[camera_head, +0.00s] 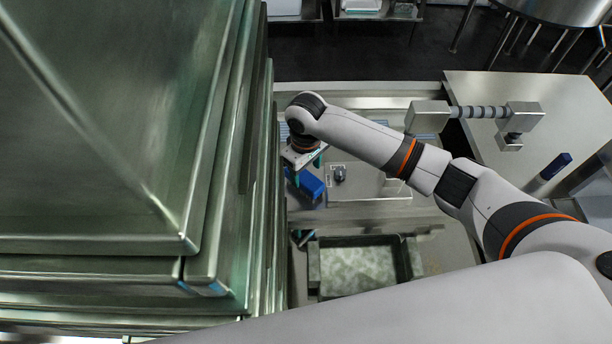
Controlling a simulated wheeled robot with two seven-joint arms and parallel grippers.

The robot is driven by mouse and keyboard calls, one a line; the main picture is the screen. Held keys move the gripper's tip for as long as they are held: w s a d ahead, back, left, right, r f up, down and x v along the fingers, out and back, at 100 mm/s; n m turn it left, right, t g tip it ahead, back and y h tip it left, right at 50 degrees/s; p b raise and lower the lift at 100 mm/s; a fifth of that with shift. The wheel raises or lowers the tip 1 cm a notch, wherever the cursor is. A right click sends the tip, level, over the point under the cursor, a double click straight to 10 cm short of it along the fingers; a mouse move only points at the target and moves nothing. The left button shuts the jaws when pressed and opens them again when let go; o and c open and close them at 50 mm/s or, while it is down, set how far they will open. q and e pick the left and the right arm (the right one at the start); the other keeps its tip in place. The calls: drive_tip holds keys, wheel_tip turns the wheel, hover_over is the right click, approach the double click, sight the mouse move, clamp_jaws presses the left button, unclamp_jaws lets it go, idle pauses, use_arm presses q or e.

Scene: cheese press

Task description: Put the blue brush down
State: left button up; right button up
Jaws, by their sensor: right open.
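The blue brush (309,185) lies low on the metal surface, right by the edge of the large steel stack. My right gripper (306,170) reaches in from the right and points down just above the brush. Its teal fingers are apart, with the brush close beneath them. The picture is too small to tell whether a finger touches the brush. The steel stack may hide part of the brush on its left. My left gripper does not show clearly.
Tall steel stacked trays (95,130) fill the left side, close beside my right gripper. A steel table (560,110) and a blue-topped item (556,166) are at right.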

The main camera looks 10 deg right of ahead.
sight(306, 178)
wheel_tip(306, 178, up, 8)
drive_tip(key=shift+r+p, duration=0.25)
drive_tip(key=shift+p, duration=0.05)
drive_tip(key=shift+f, duration=0.1)
idle(0.4)
